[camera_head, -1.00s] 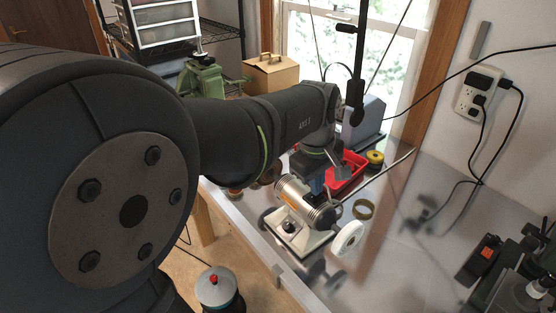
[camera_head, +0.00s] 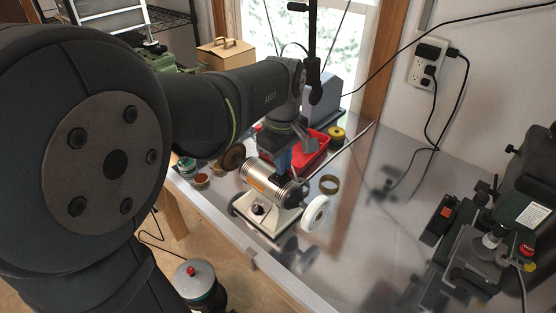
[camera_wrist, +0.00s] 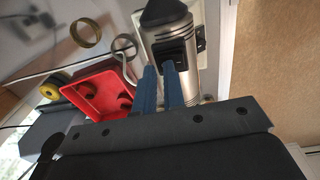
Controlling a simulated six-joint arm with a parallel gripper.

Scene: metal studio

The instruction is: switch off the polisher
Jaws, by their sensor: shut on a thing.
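The polisher (camera_head: 260,180) stands on the metal bench, with a ribbed silver motor body on a pale base. A white buffing wheel (camera_head: 316,213) is at its right end and a brown wheel (camera_head: 234,157) at its left. A dark round knob (camera_head: 258,209) is on the front of the base. My gripper (camera_head: 283,168) points down at the rear of the motor. In the wrist view its blue fingers (camera_wrist: 161,72) are close together against the polisher (camera_wrist: 194,82), beside a black box (camera_wrist: 181,48) on it. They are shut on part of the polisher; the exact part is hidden.
A red tray (camera_head: 312,148) and a yellow-black spool (camera_head: 337,134) lie behind the polisher. A brass ring (camera_head: 329,184) is to its right. A dark green machine (camera_head: 510,215) stands at the far right. The bench between is mostly clear.

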